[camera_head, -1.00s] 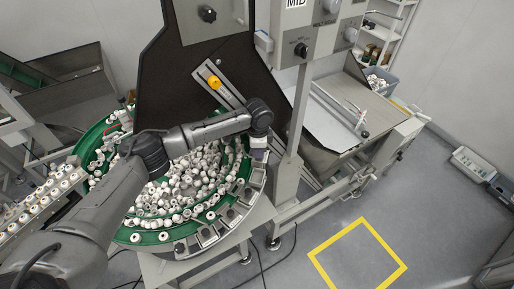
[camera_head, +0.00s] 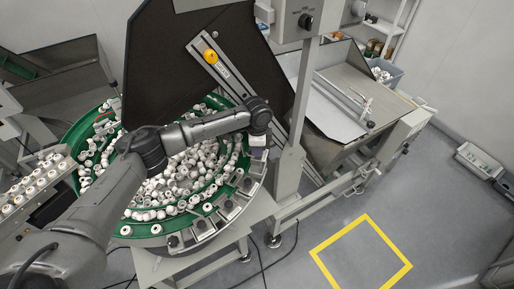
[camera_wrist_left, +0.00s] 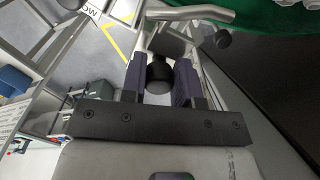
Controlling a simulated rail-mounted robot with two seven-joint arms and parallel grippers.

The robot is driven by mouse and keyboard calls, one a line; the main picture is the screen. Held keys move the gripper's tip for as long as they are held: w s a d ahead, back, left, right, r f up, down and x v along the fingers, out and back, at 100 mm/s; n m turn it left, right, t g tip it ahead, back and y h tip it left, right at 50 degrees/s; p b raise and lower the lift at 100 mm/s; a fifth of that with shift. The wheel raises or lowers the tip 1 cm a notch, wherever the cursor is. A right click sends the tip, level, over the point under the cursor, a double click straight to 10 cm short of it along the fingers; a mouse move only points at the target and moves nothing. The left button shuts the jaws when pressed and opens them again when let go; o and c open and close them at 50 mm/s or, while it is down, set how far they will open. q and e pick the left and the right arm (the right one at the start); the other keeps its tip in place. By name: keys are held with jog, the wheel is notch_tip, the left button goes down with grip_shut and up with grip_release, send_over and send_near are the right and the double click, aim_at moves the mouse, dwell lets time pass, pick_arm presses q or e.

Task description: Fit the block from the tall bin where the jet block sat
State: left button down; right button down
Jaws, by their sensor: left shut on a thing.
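My left gripper (camera_head: 257,154) is at the right side of the green-rimmed bowl, over its outer rim, pointing down. In the left wrist view its two dark fingers (camera_wrist_left: 160,82) are shut on a round black knob (camera_wrist_left: 159,73). A grey surface shows just beyond the knob; I cannot tell whether it is a block joined to the knob. Several grey blocks (camera_head: 228,208) sit in a row along the bowl's outer front-right rim. Which seat held the jet block is not clear. My right gripper is not in view.
The green bowl (camera_head: 143,230) is full of white caps. A grey post (camera_head: 290,150) stands close right of my left gripper. A black panel (camera_head: 160,65) rises behind the bowl. Floor around the yellow square (camera_head: 362,252) is clear.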

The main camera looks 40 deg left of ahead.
aim_at(257, 158)
pick_arm(q)
jog(key=shift+f, duration=0.25)
jog(key=shift+f, duration=0.3)
jog(key=shift+f, duration=0.1)
jog(key=shift+f, duration=0.3)
dwell(0.3)
jog(key=shift+f, duration=0.1)
dwell(0.3)
jog(key=shift+f+b, duration=0.3)
jog(key=shift+f, duration=0.65)
jog(key=shift+f+b, duration=0.4)
jog(key=shift+f, duration=0.8)
jog(key=c, duration=0.8)
grip_release()
